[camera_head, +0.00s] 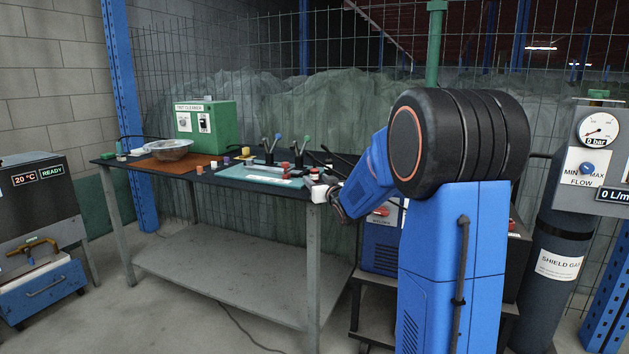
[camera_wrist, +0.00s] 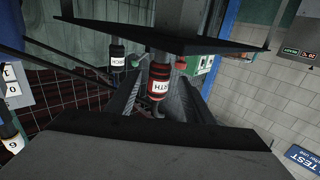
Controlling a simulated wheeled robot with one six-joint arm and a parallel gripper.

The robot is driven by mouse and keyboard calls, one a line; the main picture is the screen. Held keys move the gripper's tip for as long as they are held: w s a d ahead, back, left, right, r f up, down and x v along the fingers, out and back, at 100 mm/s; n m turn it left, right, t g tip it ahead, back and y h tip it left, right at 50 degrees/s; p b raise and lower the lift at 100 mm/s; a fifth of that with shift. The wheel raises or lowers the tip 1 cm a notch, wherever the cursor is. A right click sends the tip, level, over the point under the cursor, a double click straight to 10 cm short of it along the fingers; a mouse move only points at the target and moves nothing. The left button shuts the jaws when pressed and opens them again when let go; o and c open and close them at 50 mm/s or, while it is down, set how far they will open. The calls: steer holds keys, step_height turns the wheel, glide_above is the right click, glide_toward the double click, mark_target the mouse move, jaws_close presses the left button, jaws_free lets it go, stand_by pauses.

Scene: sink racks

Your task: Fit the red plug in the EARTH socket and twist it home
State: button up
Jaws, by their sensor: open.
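In the wrist view a red plug-like piece with a white label, its visible letters ending in "TH" (camera_wrist: 159,85), stands between the two fingers of my gripper (camera_wrist: 158,98). The fingers are open, with a gap visible on both sides of it. A black piece with a white label (camera_wrist: 117,58) is to its left, outside the fingers. In the head view my gripper (camera_head: 338,208) is at the bench's right end, in front of a blue machine (camera_head: 381,247) with a red part (camera_head: 382,211). I cannot make out the EARTH socket there; my arm hides much of the machine.
A dark plate (camera_wrist: 165,38) crosses the wrist view above the red piece. The bench (camera_head: 225,181) carries a green box (camera_head: 206,125), a glass bowl (camera_head: 172,149) and several small pots. A gas cylinder (camera_head: 560,235) stands right of my arm. Open floor lies in front of the bench.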

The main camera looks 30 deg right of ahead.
mark_target(316, 179)
steer(key=shift+w+d, duration=0.15)
steer(key=shift+w, duration=0.6)
steer(key=shift+w+d, duration=0.15)
steer(key=shift+w, duration=0.6)
steer(key=c, duration=1.2)
